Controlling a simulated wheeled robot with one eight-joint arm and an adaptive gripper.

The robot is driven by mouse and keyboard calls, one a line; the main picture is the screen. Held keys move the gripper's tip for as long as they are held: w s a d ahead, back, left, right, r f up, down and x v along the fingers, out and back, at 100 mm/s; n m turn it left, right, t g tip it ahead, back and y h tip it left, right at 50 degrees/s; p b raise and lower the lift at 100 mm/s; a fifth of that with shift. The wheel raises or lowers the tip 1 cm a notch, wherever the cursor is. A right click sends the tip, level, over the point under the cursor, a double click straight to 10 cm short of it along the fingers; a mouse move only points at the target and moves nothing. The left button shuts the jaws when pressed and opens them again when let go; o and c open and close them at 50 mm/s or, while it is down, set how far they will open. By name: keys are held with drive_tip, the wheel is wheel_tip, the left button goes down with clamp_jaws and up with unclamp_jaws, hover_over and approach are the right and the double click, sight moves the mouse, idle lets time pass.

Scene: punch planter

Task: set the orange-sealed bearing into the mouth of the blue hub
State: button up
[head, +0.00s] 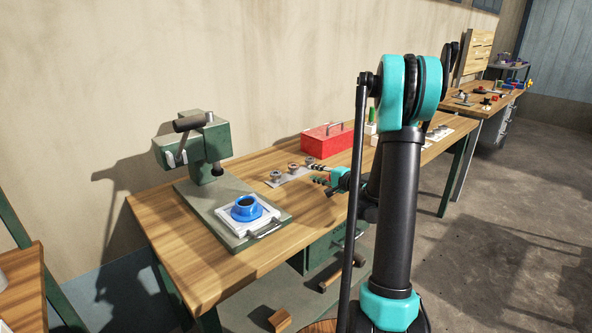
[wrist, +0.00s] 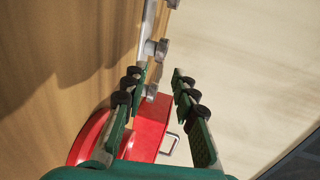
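The blue hub (head: 243,213) sits upright on a white tray (head: 262,224) on the press base, its dark mouth facing up. Several small grey bearings (head: 293,167) stand in a row on a grey strip (head: 283,180) right of the press. Which one has the orange seal cannot be told. Grey bearing-like pieces (wrist: 160,46) show beyond the fingertips, and one (wrist: 151,91) shows between the fingers. None is visibly gripped.
The green press (head: 207,143) stands at the left of the wooden bench, its ram behind the hub. A red toolbox (head: 327,138) is against the wall behind my gripper; it also shows low in the wrist view (wrist: 150,130). Bare bench lies in front of the strip.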

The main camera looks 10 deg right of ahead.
sight(297, 168)
drive_tip(key=shift+x, duration=4.3)
drive_tip(key=shift+c, duration=0.5)
clamp_jaws()
drive_tip(key=shift+r, duration=0.1)
drive_tip(key=shift+r, duration=1.15)
drive_tip(key=shift+s, duration=0.1)
drive_tip(key=r+v, duration=0.2)
drive_tip(key=v, duration=1.2)
